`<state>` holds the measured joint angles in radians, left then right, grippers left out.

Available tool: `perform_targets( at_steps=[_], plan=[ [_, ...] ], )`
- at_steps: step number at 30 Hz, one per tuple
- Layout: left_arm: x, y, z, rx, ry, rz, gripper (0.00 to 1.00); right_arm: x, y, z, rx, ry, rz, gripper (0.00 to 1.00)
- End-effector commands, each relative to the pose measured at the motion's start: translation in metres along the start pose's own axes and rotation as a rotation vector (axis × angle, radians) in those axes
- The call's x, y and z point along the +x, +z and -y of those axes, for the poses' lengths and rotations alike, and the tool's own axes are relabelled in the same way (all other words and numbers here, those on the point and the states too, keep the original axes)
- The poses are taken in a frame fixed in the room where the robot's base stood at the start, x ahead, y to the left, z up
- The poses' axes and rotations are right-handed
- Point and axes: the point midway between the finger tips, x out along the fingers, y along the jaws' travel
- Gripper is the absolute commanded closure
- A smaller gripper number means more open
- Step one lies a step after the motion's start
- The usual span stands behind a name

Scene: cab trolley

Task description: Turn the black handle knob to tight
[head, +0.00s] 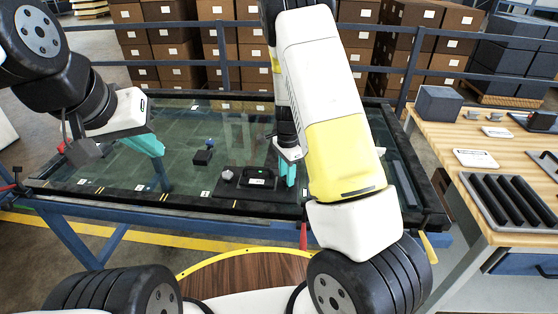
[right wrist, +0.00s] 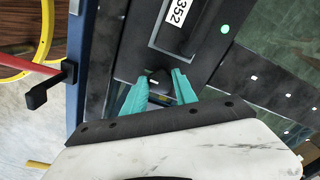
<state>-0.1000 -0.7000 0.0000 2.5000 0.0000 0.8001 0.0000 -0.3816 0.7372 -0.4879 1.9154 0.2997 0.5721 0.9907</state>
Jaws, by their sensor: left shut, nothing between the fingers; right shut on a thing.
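The black handle (head: 257,178) with a white label stands on a dark base plate (head: 236,190) on the glass-topped table. In the right wrist view the handle's label (right wrist: 176,14) reads 352. My right gripper (head: 288,175) is at the right end of the plate, its teal fingers pointing down. In the right wrist view my right gripper (right wrist: 158,80) is shut on a small dark part, apparently the black handle knob (right wrist: 153,76), mostly hidden between the fingers. Its turn position cannot be read. My left gripper (head: 152,145) is shut and empty above the table's left part.
A grey round knob (head: 227,175) sits at the plate's left end. A small black block with a blue top (head: 203,156) lies further back on the glass. Red and yellow clamp handles (head: 429,246) stick out at the table's edge. A wooden bench (head: 437,138) stands at the right.

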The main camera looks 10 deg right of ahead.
Motion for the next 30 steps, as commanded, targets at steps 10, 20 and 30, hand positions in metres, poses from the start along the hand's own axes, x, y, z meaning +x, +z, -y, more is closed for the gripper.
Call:
perform_targets(
  at_steps=[10,20,30],
  plan=[
    [0.0,0.0,0.0,0.0,0.0,0.0,1.0,-0.001,0.0,0.001,0.002,-0.003,-0.001,0.47],
    [0.0,0.0,0.0,0.0,0.0,0.0,1.0,-0.001,0.0,0.0,0.0,-0.001,0.0,0.44],
    [0.0,0.0,0.0,0.0,0.0,0.0,1.0,-0.049,0.0,0.002,-0.002,-0.005,-0.001,0.44]
  ],
)
